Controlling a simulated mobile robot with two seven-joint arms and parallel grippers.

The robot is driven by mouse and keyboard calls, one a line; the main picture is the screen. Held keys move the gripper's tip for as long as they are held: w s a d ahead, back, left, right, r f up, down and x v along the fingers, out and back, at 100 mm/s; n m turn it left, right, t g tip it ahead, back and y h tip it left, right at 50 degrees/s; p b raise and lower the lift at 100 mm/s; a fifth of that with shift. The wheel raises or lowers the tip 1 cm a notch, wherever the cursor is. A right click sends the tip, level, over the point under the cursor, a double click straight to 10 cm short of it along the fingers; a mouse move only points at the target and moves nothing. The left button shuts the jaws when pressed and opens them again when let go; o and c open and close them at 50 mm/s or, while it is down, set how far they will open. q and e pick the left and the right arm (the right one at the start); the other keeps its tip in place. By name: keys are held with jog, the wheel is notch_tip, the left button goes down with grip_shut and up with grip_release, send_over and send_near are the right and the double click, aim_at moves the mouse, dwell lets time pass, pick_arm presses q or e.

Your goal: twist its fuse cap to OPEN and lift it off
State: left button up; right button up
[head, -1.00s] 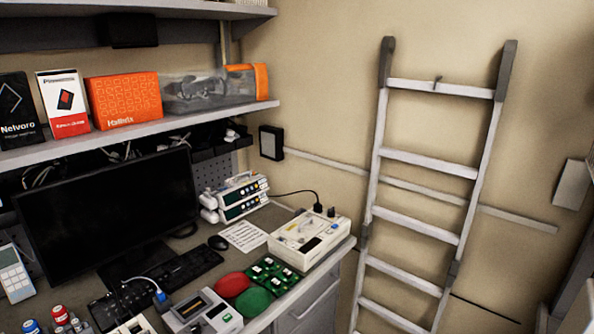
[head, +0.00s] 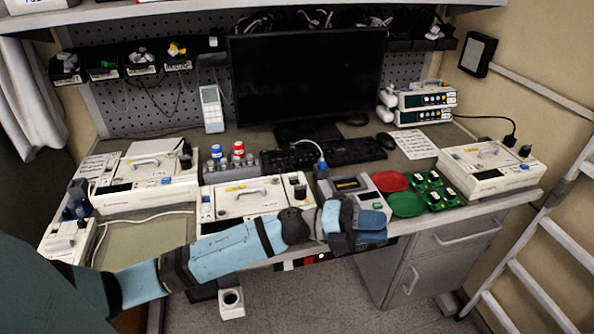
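Three white pump units with top handles lie on the bench: the left one (head: 120,194), the middle one (head: 214,207) and the right one (head: 490,182). Dark round caps show on their tops: on the left unit (head: 185,160), the middle unit (head: 299,190) and the right unit (head: 525,151). No OPEN mark is readable at this size. My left gripper (head: 370,228) is at the bench's front edge, right of the middle unit and in front of a grey tester (head: 352,184). Its finger gap cannot be made out. My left forearm hides part of the middle unit's front. My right gripper is out of view.
A red pad (head: 389,181), a green pad (head: 406,205) and green circuit boards (head: 434,190) lie right of the tester. A monitor (head: 305,80) and keyboard (head: 335,154) stand behind. Stacked pumps (head: 424,105) are at back right. A ladder (head: 570,238) leans at the right.

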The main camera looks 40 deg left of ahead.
pick_arm(q)
jog(key=w+a+m+g+y+b, duration=0.1)
jog(key=a+m+g+y+b, duration=0.15)
jog(key=m+g, duration=0.45)
jog(key=r+m+t+y+b, duration=0.2)
jog(key=m+y+b, duration=0.45)
jog(key=y, duration=0.75)
send_over(299, 185)
jog(key=shift+s+a+f+n, duration=0.2)
jog(key=shift+s+a+n, duration=0.05)
jog(key=shift+a, duration=0.05)
jog(key=shift+f+b, duration=0.3)
jog(key=shift+f, duration=0.2)
notch_tip(299, 185, down, 6)
jog(key=b, duration=0.4)
jog(key=shift+f, duration=0.2)
grip_shut()
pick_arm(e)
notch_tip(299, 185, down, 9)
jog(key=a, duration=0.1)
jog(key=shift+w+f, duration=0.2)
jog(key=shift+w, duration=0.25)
